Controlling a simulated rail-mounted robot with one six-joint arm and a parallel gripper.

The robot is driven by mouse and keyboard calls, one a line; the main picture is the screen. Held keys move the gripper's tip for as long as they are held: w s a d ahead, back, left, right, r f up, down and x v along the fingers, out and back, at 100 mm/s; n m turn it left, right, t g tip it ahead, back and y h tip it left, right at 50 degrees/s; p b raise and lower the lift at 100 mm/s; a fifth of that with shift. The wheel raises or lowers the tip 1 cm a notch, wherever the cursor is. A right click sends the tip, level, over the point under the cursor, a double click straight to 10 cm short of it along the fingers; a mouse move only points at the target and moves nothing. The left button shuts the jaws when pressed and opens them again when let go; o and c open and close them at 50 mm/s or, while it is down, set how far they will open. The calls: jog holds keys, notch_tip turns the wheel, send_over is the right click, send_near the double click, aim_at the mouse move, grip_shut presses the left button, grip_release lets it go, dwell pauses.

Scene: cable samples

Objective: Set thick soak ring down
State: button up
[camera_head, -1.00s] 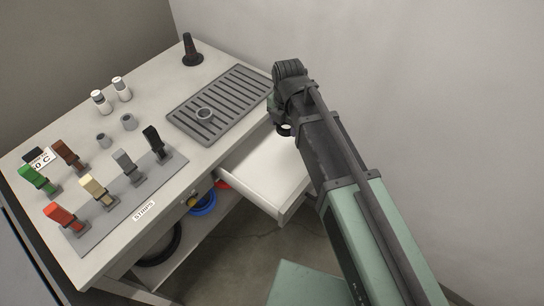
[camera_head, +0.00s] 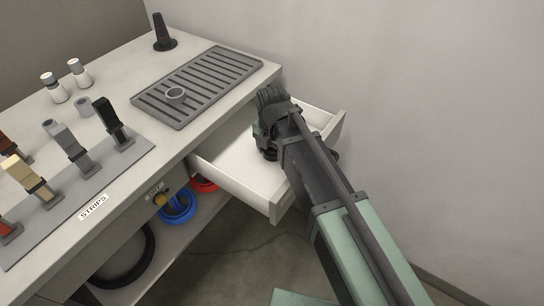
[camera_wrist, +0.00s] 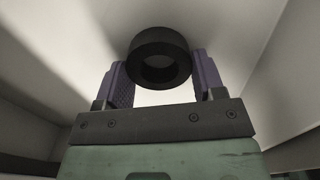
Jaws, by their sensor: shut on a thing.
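The thick soak ring is a dark, thick-walled ring (camera_wrist: 160,42) between the two purple finger pads in the wrist view. My gripper (camera_wrist: 160,62) is shut on it. In the head view, my gripper (camera_head: 268,143) is over the open white drawer (camera_head: 225,165), and my arm covers part of the drawer. The ring is hard to make out there against the dark gripper. Pale drawer surfaces surround the ring in the wrist view. I cannot tell whether the ring touches the drawer floor.
A dark cone (camera_head: 162,35), white bottles and a strip holder (camera_head: 75,195) also stand there. Coloured rings (camera_head: 178,207) are on the shelf below. A wall is at right.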

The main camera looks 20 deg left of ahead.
jog(key=shift+r, duration=0.15)
jog(key=shift+f, duration=0.2)
jog(key=o, duration=0.9)
notch_tip(320, 180, up, 12)
jog(key=p, duration=1.2)
jog(key=shift+r+p, duration=0.25)
jog(key=shift+p, duration=0.05)
jog(key=shift+f, duration=0.1)
